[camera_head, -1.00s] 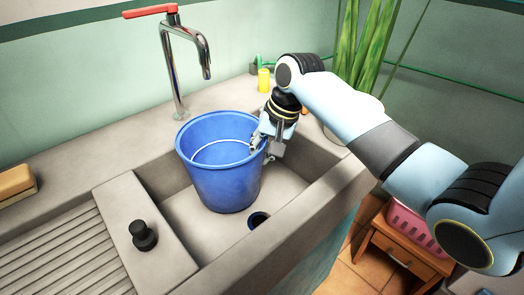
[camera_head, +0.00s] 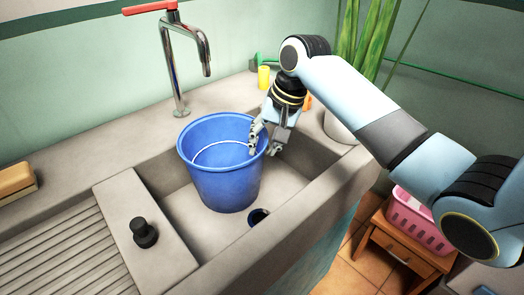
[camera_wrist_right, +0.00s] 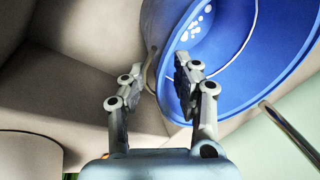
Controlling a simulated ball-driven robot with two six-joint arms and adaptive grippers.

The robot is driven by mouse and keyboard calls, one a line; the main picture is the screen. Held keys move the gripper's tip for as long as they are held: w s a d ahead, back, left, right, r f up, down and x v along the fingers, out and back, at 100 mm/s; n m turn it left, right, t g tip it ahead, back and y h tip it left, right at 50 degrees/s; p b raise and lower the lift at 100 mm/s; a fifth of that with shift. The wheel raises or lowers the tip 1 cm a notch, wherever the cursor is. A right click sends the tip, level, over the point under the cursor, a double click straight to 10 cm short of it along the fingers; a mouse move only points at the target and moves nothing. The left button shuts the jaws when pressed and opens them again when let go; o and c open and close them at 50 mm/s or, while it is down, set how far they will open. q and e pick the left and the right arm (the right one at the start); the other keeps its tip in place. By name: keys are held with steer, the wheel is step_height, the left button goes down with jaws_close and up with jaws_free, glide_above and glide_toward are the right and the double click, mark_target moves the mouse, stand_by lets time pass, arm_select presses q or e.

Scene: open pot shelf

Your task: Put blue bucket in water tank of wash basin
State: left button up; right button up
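The blue bucket (camera_head: 226,186) stands upright inside the water tank (camera_head: 185,215) of the concrete wash basin, and its base appears to rest on the tank floor. A thin handle lies across its mouth. My right gripper (camera_head: 266,143) is at the bucket's right rim, pointing down. In the right wrist view, its two fingers (camera_wrist_right: 155,88) are spread apart, one over the inside of the bucket (camera_wrist_right: 235,60) and one outside, with the rim between them. The fingers do not look clamped on the rim. My left gripper is not in view.
A chrome tap (camera_head: 172,60) with a red lever stands behind the bucket. A black knob (camera_head: 144,233) sits on the divider at left. A drain hole (camera_head: 259,217) lies right of the bucket. A potted plant (camera_head: 340,125) and a pink basket (camera_head: 415,218) are to the right.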

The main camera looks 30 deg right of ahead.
steer(key=p+v, duration=0.1)
steer(key=v, duration=0.9)
steer(key=s+a+f+n, duration=0.1)
steer(key=s+f, duration=0.1)
steer(key=s, duration=0.1)
steer(key=s+a+f+n+h, duration=0.1)
steer(key=s, duration=0.3)
steer(key=s+a+f+n, duration=0.1)
steer(key=s+f+n, duration=0.1)
steer(key=s, duration=0.2)
steer(key=shift+s+a+f, duration=0.15)
steer(key=shift+a+f, duration=0.05)
steer(key=shift+f, duration=0.1)
steer(key=s+n+h, duration=0.2)
steer(key=s+n, duration=0.2)
steer(key=s, duration=0.8)
step_height(320, 180, down, 28)
steer(key=s+d+b, duration=0.2)
steer(key=s+d+f+g+b, duration=0.1)
steer(key=s+f+g, duration=0.1)
steer(key=s+f, duration=1.4)
steer(key=shift+s+d+f, duration=0.15)
steer(key=shift+s+f, duration=0.2)
steer(key=shift+s, duration=0.7)
